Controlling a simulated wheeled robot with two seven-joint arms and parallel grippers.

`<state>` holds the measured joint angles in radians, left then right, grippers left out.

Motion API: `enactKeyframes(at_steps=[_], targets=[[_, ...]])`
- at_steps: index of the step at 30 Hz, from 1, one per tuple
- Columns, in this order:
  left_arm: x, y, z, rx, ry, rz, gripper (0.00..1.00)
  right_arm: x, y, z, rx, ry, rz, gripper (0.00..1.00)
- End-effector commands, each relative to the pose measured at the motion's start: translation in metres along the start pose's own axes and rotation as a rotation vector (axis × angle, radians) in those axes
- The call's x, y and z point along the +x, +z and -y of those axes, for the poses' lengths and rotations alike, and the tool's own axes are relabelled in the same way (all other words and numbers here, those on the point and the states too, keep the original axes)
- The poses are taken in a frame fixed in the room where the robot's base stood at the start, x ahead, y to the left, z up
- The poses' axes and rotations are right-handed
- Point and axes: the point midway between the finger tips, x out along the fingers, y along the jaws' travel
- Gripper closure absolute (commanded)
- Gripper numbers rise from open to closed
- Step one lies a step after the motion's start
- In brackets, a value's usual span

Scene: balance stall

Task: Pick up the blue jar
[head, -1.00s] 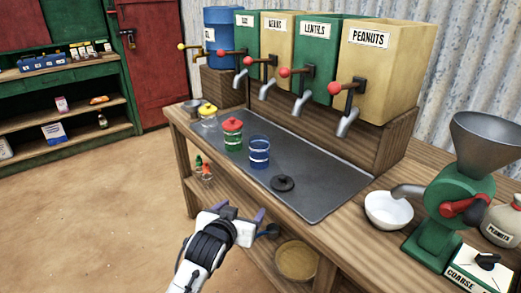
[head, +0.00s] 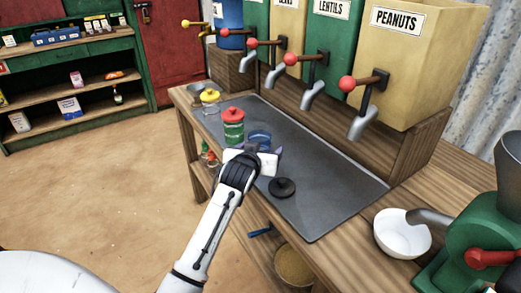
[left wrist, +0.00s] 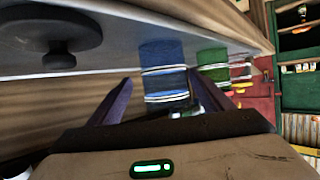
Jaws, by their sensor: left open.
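The blue jar (head: 260,137) stands on the dark metal tray (head: 322,190) on the stall counter. It has no lid on it, and its lower part is hidden behind my left gripper (head: 265,150) in the head view. In the left wrist view the blue jar (left wrist: 163,70) shows ahead, between the two purple fingers of the open left gripper (left wrist: 160,95). The fingers do not appear closed on it. My right gripper is in neither view.
A green jar with a red lid (head: 233,124) stands close left of the blue jar, with a yellow-lidded jar (head: 210,100) beyond. A black lid (head: 282,187) lies on the tray. Dispenser taps (head: 312,95) overhang the back. A white bowl (head: 402,234) and green grinder (head: 470,260) stand right.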

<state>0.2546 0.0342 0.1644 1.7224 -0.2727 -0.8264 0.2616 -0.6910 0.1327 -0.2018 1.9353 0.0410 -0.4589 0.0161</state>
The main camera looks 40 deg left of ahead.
Motion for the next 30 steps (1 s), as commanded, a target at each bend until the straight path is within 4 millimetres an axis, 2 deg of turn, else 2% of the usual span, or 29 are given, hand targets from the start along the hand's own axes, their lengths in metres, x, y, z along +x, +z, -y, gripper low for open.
enactKeyframes(at_steps=[12, 21, 23, 30], targets=[[0.048, -0.003, 0.008, 0.001, 0.0, 0.0, 0.27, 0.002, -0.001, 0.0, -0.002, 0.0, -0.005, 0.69], [0.053, -0.003, 0.007, 0.0, 0.0, 0.0, 0.27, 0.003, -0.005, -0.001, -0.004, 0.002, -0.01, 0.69], [0.053, -0.003, 0.007, 0.0, 0.0, 0.0, 0.34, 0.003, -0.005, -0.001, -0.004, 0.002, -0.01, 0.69], [0.053, -0.002, 0.007, 0.0, 0.001, 0.0, 0.74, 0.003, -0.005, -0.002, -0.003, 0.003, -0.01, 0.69]])
